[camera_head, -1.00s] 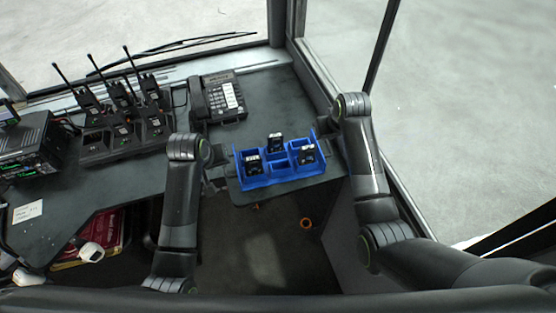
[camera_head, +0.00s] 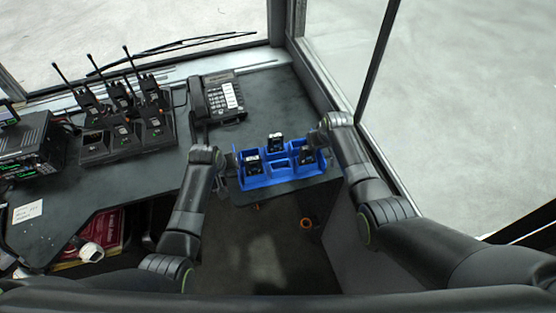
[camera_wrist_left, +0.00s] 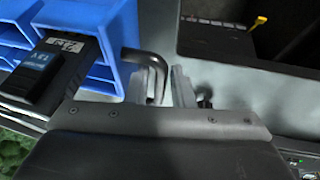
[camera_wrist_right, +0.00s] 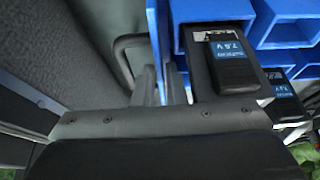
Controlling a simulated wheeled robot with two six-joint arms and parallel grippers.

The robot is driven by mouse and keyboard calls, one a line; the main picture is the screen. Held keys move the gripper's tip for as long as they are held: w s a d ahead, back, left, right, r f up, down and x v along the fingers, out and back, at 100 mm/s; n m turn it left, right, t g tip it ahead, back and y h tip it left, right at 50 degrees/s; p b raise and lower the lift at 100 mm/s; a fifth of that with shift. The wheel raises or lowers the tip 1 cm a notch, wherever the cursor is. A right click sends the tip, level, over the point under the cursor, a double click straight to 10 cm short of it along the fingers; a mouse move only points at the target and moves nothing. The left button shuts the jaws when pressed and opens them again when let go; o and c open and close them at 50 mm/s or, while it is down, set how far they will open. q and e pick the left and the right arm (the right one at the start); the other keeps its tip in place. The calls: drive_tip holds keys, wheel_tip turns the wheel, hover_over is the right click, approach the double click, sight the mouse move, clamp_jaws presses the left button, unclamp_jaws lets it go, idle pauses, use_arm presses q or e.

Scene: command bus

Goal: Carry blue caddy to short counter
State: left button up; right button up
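The blue caddy (camera_head: 283,181) sits upright at the front edge of the dark counter, holding three black battery packs (camera_head: 253,163). My left gripper (camera_head: 224,172) is at its left end. In the left wrist view a dark bent handle (camera_wrist_left: 148,57) reaches from the caddy to the left fingers, which stand slightly apart. My right gripper (camera_head: 321,140) is at the right end. In the right wrist view another dark handle (camera_wrist_right: 119,50) lies just beyond the right fingers, also a narrow gap apart. I cannot tell that either handle is clamped.
A desk phone (camera_head: 222,97) stands behind the caddy. A radio charger with several antenna radios (camera_head: 123,135) and a black radio unit (camera_head: 28,145) are to the left. Windows border the back and right. The counter left of the phone's front has free room.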

use_arm(q)
drive_tip(key=shift+f, duration=0.2)
use_arm(e)
drive_tip(key=shift+f, duration=0.2)
use_arm(q)
clamp_jaws()
use_arm(e)
clamp_jaws()
use_arm(q)
drive_tip(key=shift+w+r, duration=0.1)
drive_tip(key=shift+r, duration=0.1)
use_arm(e)
drive_tip(key=shift+w+r, duration=0.1)
drive_tip(key=shift+r, duration=0.05)
